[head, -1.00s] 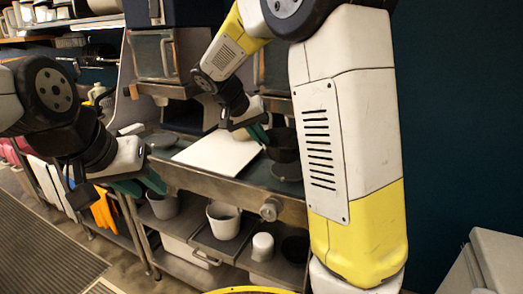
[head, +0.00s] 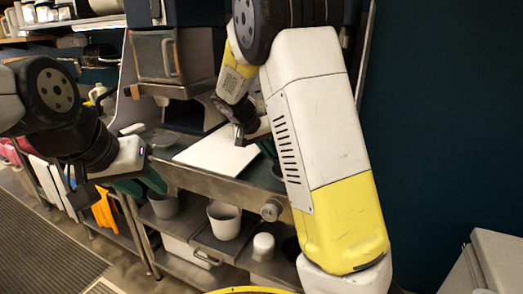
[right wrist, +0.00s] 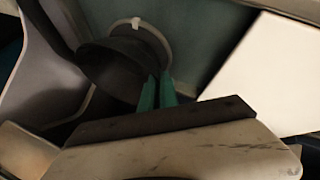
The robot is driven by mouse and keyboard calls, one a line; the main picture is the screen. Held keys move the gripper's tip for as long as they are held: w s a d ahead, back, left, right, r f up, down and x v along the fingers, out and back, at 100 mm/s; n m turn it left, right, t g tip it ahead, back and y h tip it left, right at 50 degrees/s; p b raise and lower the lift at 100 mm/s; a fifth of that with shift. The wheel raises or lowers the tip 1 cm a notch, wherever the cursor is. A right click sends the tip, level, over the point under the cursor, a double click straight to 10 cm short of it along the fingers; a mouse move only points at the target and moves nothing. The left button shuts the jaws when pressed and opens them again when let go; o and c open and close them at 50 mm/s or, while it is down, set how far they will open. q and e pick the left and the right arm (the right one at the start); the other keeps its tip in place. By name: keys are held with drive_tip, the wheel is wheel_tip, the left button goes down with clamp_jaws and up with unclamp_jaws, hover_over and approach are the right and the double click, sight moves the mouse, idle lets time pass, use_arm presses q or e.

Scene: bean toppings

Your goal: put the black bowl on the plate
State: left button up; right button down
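The black bowl (right wrist: 108,68) shows in the right wrist view as a dark, tilted round shape left of my right gripper (right wrist: 158,90). The gripper's green fingers are close together at the bowl's right side and appear shut on its rim. A dark round dish with a pale rim (right wrist: 138,23), likely the plate, lies partly behind the bowl; I cannot tell whether they touch. In the head view my right gripper (head: 266,145) is by the counter's right part, and my arm hides the bowl and plate. My left gripper (head: 143,184) is open and empty before the counter.
A white board (head: 216,153) lies on the counter left of my right gripper; it also fills the right of the wrist view (right wrist: 265,75). A grey dish (head: 160,139) stands at the counter's left. Pots (head: 224,220) stand on the shelf below. A pale cabinet (head: 495,260) is at lower right.

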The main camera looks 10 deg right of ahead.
drive_tip(key=c, duration=1.6)
unclamp_jaws()
drive_tip(key=shift+f, duration=0.1)
drive_tip(key=v, duration=1.2)
drive_tip(key=s+d+n+t+y, duration=0.1)
drive_tip(key=s+y, duration=0.1)
drive_tip(key=s, duration=0.6)
drive_tip(key=s+d+n+y, duration=0.1)
drive_tip(key=s+d+y, duration=0.1)
drive_tip(key=s, duration=0.7)
drive_tip(key=s+d+t+y, duration=0.1)
drive_tip(key=s+y, duration=0.3)
drive_tip(key=s, duration=0.4)
drive_tip(key=shift+s+d+n+t, duration=0.2)
drive_tip(key=shift+d+n+t, duration=0.15)
drive_tip(key=shift+d, duration=0.25)
